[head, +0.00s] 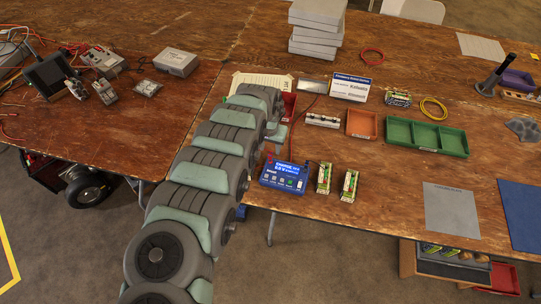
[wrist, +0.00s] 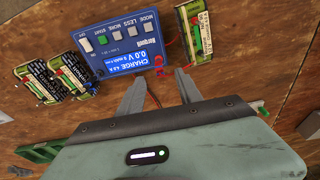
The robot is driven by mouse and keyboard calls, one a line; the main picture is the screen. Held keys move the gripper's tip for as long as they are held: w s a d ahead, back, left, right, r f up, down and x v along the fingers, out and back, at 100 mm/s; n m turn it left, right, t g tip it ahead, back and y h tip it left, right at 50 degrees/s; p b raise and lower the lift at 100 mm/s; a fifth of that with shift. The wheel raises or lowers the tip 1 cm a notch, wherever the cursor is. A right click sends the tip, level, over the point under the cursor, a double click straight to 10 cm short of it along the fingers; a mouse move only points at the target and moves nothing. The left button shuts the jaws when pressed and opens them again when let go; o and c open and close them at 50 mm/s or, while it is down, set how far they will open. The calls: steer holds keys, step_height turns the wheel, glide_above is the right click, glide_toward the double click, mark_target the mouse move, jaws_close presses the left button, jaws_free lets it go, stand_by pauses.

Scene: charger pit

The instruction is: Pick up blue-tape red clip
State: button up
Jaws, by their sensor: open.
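The blue charger (head: 284,176) lies near the table's front edge in the head view. It also shows upside down in the wrist view (wrist: 122,42). Small red pieces (wrist: 160,72) with thin red wire show at its edge, between my fingertips; I cannot make out blue tape or tell for sure which piece is the red clip. My gripper (wrist: 159,78) is open and empty, with its two grey fingers apart, pointing at the charger's edge by the lit display. In the head view my arm hides the gripper.
Battery packs (head: 324,178) stand right of the charger; one pack (wrist: 195,32) is close by in the wrist view. An orange tray (head: 361,134) and green tray (head: 399,144) lie behind them.

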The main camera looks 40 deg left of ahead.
mark_target(270, 153)
steer(key=f, duration=0.2)
steer(key=f+b, duration=0.1)
steer(key=f, duration=0.1)
steer(key=shift+w, duration=0.25)
steer(key=shift+a+f+b, duration=0.1)
steer(key=shift+f+b, duration=0.2)
steer(key=shift+f, duration=0.2)
steer(key=shift+r, duration=0.1)
jaws_close()
